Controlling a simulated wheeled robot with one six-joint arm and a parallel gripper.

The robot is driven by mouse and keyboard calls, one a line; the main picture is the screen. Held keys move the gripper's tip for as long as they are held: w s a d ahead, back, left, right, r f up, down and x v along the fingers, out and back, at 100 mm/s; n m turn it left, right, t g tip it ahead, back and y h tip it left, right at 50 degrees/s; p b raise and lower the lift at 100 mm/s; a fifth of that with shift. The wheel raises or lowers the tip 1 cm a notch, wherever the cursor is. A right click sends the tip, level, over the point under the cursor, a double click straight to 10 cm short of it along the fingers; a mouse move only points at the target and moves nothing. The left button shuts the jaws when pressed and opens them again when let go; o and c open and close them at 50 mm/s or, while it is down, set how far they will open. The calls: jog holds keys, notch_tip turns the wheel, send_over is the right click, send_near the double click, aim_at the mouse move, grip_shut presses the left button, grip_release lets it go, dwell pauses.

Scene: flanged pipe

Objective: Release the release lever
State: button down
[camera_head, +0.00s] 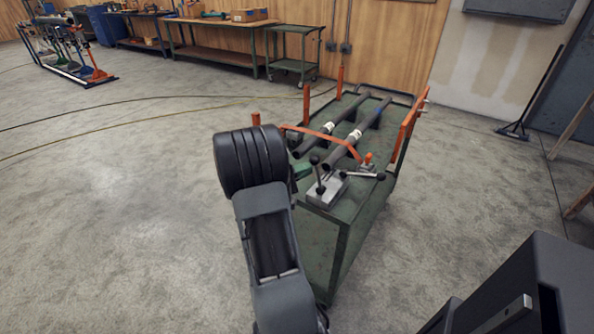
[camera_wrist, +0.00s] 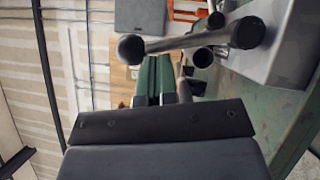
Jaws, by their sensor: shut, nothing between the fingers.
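A grey metal clamp block (camera_head: 325,191) sits on the near end of the green cart. Metal levers with black ball knobs rise from it; one lever (camera_head: 318,174) stands nearly upright, and another (camera_head: 359,175) reaches right. I cannot tell which is the release lever. In the wrist view, a metal lever (camera_wrist: 190,41) with a black knob at each end crosses above my green fingers. My gripper (camera_head: 302,170) is beside the upright lever, on its left, partly hidden by my arm. Its fingers (camera_wrist: 156,80) are shut with nothing between them. Contact with the lever is not clear.
Dark pipes (camera_head: 330,137) lie along the green cart (camera_head: 345,212), under an orange bar (camera_head: 350,146). Orange posts (camera_head: 407,128) stand at its edges. A workbench (camera_head: 215,45) and a small trolley (camera_head: 294,66) stand at the back wall. Floor left of the cart is clear.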

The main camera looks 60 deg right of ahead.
jog(key=shift+s+r+m+y+b, duration=0.2)
jog(key=shift+s+m+y+b, duration=0.1)
jog(key=shift+s+m+b, duration=0.15)
dwell(0.5)
jog(key=shift+s+r+m+t+y+b, duration=0.2)
jog(key=shift+s+m+t+y+b, duration=0.15)
jog(key=shift+s+m+b, duration=0.45)
jog(key=s+m+y+b, duration=0.1)
jog(key=m+b, duration=0.1)
jog(key=b, duration=0.1)
jog(key=shift+s+r+t+y, duration=0.1)
jog(key=shift+s+t+y, duration=0.15)
jog(key=shift+s+t, duration=0.15)
jog(key=s+m+t+b, duration=0.1)
jog(key=s+m+b, duration=0.1)
jog(key=b, duration=0.2)
jog(key=shift+s+m+t+y+b, duration=0.2)
jog(key=shift+m+t+y+b, duration=0.1)
jog(key=shift+m+t+y, duration=0.1)
jog(key=s+m+t+b, duration=0.1)
jog(key=b, duration=0.1)
jog(key=s+m+b, duration=0.1)
jog(key=b, duration=0.1)
jog(key=shift+s+f+t+y, duration=0.1)
jog(key=shift+f+t+y, duration=0.15)
jog(key=shift+t+y, duration=0.15)
